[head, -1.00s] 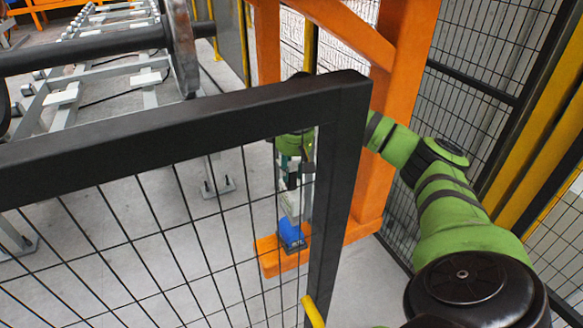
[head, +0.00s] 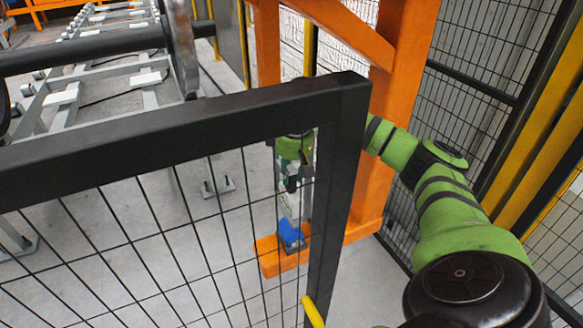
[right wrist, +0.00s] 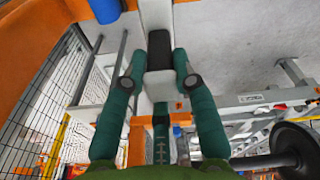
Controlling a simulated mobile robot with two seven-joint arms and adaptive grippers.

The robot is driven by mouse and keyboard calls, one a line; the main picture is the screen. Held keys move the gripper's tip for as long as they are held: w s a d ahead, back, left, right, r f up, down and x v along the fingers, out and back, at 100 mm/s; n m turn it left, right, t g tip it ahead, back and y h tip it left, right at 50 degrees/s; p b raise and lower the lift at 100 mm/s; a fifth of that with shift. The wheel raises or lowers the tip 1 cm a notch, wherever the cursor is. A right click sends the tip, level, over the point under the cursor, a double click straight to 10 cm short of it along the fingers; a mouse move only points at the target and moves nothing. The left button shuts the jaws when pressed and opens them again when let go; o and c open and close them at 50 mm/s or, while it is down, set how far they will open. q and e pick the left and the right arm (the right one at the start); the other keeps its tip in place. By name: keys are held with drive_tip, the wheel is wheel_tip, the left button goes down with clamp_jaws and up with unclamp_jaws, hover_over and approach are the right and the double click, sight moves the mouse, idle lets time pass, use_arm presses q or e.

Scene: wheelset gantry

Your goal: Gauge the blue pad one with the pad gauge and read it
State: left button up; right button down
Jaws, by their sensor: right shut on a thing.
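The blue pad (head: 291,237) is low by the orange gantry foot, seen through the mesh fence. A blue piece, likely the same pad, shows at the top edge of the right wrist view (right wrist: 104,10). My right gripper (head: 292,180) is behind the fence, above the blue pad. In the right wrist view its two teal fingers (right wrist: 159,58) are shut on the pad gauge, a pale body with a black block (right wrist: 159,48). The gauge's pale lower part (head: 289,206) hangs close to the pad; I cannot tell whether they touch. The gauge's reading is not visible. My left gripper is not in view.
A black-framed mesh fence (head: 180,128) stands between my head and the work spot. The orange gantry post (head: 375,170) rises just right of the gripper. A wheelset with a dark axle (head: 80,52) is at upper left. Grey floor is free around the foot.

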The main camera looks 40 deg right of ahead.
drive_tip(key=shift+f+b, duration=0.4)
drive_tip(key=shift+f, duration=1.35)
idle(0.8)
drive_tip(key=shift+r+p, duration=0.55)
drive_tip(key=shift+r, duration=4)
drive_tip(key=shift+a, duration=0.1)
